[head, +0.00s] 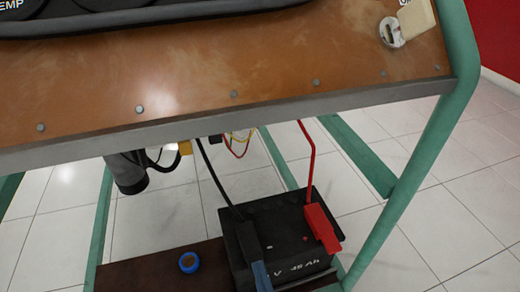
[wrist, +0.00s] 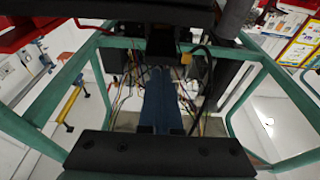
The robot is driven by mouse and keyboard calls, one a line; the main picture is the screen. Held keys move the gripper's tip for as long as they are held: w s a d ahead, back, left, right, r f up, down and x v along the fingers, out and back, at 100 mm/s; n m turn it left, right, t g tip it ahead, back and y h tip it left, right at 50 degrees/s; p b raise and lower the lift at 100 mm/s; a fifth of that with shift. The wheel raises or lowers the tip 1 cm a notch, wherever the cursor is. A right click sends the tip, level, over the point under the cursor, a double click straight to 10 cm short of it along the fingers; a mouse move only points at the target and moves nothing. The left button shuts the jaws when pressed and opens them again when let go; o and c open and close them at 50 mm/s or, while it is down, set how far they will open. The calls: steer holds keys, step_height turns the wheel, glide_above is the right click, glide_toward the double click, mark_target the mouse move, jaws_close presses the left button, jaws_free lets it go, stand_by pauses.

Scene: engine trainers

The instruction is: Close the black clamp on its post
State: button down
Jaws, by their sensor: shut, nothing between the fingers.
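The black clamp (head: 249,240) sits on the near left side of the top of a black battery (head: 285,225), with a black cable rising from it. Its post is hidden under it, and I cannot tell whether its jaws are open or closed. The blue fingers of my gripper (head: 258,264) rise from the bottom edge, right at the clamp's near end; whether they touch it is unclear. In the wrist view my gripper (wrist: 159,70) is shut and empty, its blue fingers together. I cannot make out the clamp there.
A red clamp (head: 321,227) with a red cable sits on the battery's right side. A blue ring-shaped object (head: 189,263) lies on the brown shelf (head: 150,270) to the left. The wooden panel (head: 230,65) overhangs the battery, and a green frame leg (head: 415,170) stands right.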

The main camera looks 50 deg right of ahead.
steer(key=shift+s+f+b, duration=0.15)
steer(key=shift+f+b, duration=0.85)
steer(key=shift+f, duration=0.05)
